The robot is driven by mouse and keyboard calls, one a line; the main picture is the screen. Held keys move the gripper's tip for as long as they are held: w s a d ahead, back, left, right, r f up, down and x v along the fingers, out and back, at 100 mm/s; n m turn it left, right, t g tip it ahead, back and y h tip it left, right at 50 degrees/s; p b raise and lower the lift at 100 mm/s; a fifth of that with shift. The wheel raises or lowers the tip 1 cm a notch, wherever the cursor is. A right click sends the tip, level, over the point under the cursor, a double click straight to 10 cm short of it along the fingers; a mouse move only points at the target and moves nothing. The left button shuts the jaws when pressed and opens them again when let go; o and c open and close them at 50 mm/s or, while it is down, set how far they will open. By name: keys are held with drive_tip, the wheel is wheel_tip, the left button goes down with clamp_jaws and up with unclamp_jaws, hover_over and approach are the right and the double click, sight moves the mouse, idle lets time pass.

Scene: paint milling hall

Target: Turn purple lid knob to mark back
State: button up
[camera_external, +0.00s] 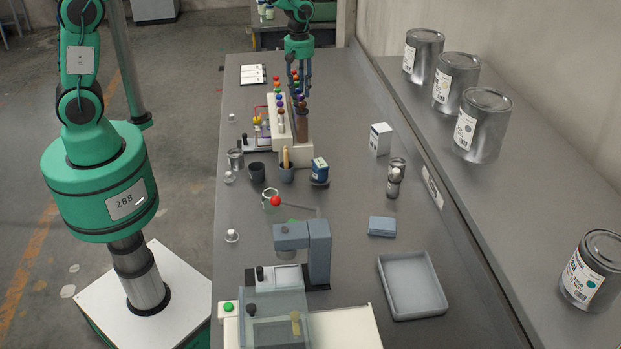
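A stand (290,152) at the far part of the bench carries two rows of small coloured ball knobs, red, orange, green and darker ones. A dark purple-looking knob (300,98) shows near the front of the right row, above a brown cylinder (302,126). Another dark bluish-purple knob shows in the left row, so I cannot tell which is the lid knob. No mark can be made out at this size. My gripper (301,91) points down over the right row, its fingertips close to the knobs. Whether it touches one or is open cannot be told.
Cups (257,172), a blue-labelled jar (320,171) and a white box (380,139) stand nearer on the bench. A red ball on a rod (276,201), a grey press (318,250) and a tray (436,301) are in front. Paint cans (483,127) line the right ledge.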

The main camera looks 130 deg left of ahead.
sight(300, 96)
wheel_tip(300, 96, up, 10)
idle(0.5)
drive_tip(key=shift+f, duration=0.1)
idle(0.4)
drive_tip(key=w+d+r+m+b, duration=0.1)
drive_tip(key=w+d+r+m, duration=0.1)
drive_tip(key=w+d+r, duration=0.3)
drive_tip(key=w+d+m+t+y+b, duration=0.1)
drive_tip(key=w+d+m, duration=0.15)
drive_tip(key=d, duration=0.45)
drive_tip(key=w+d+r+m+b, duration=0.1)
drive_tip(key=w+d+r+m, duration=0.2)
drive_tip(key=d, duration=0.2)
drive_tip(key=w+d+r+m+t+b, duration=0.2)
drive_tip(key=d+m, duration=0.5)
drive_tip(key=d, duration=1.1)
drive_tip(key=s+d+r+m+t+b, duration=0.15)
drive_tip(key=d+m, duration=0.25)
drive_tip(key=d, duration=0.5)
drive_tip(key=s+d+m+g+b, duration=0.1)
drive_tip(key=s+d+m+b, duration=0.2)
drive_tip(key=d, duration=0.7)
drive_tip(key=s+d+f+m+t+h+b, duration=0.1)
drive_tip(key=s+d+f+m, duration=0.3)
drive_tip(key=s+d+m, duration=0.4)
drive_tip(key=shift+s+d+f+t, duration=0.3)
drive_tip(key=shift+d+t, duration=0.25)
drive_tip(key=shift+d, duration=0.7)
drive_tip(key=shift+m, duration=0.25)
drive_tip(key=shift+c, duration=0.2)
